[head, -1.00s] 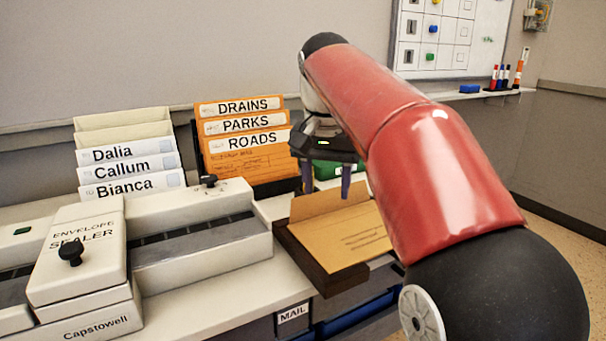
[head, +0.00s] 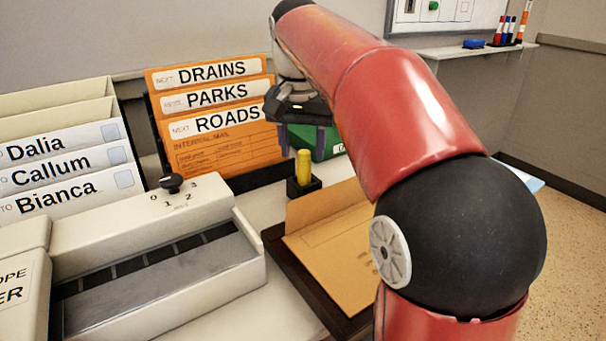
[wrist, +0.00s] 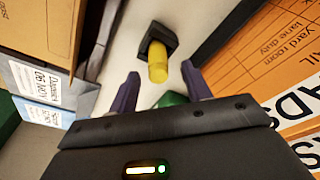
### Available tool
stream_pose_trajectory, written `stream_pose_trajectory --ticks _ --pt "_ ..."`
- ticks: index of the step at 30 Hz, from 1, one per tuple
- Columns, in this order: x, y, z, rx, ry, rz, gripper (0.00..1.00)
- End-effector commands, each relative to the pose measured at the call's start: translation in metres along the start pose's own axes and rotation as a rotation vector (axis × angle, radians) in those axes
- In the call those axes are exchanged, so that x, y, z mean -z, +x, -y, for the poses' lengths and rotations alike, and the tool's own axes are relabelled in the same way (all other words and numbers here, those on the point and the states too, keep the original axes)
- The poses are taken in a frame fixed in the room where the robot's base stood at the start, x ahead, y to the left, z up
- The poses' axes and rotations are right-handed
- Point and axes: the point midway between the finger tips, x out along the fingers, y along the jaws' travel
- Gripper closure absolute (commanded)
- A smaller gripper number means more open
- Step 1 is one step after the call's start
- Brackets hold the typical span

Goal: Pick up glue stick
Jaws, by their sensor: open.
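The glue stick, a yellow cylinder (head: 303,167), stands upright in a small black square holder (head: 304,189) on the white counter. In the wrist view the yellow stick (wrist: 157,62) and its black holder (wrist: 160,38) lie ahead of my fingers, with the stick's near end roughly between the fingertips. My gripper (head: 301,150) has dark purple fingers spread apart with nothing held. It shows in the wrist view too (wrist: 160,73). I cannot tell whether either finger touches the stick.
An orange file rack (head: 215,95) stands close behind and left. A green box (head: 328,141) is behind the gripper. A brown tray (head: 290,275) with a tan envelope (head: 335,260) lies in front. The envelope sealer (head: 150,260) and a name-labelled file rack (head: 60,160) are at left.

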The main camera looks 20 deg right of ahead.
Motion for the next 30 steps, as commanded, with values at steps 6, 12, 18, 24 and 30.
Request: stream_pose_trajectory --ticks 6,12,18,24,30 --pt "0.001 0.033 -0.003 -0.001 -0.001 0.002 0.51" --pt "0.001 0.04 -0.003 0.0 0.0 0.001 0.51" --pt "0.001 0.039 -0.002 0.0 0.0 0.001 0.61" --pt "0.001 0.039 -0.002 0.0 0.0 0.001 0.87" --pt "0.001 0.039 -0.002 0.0 0.0 0.001 1.0"
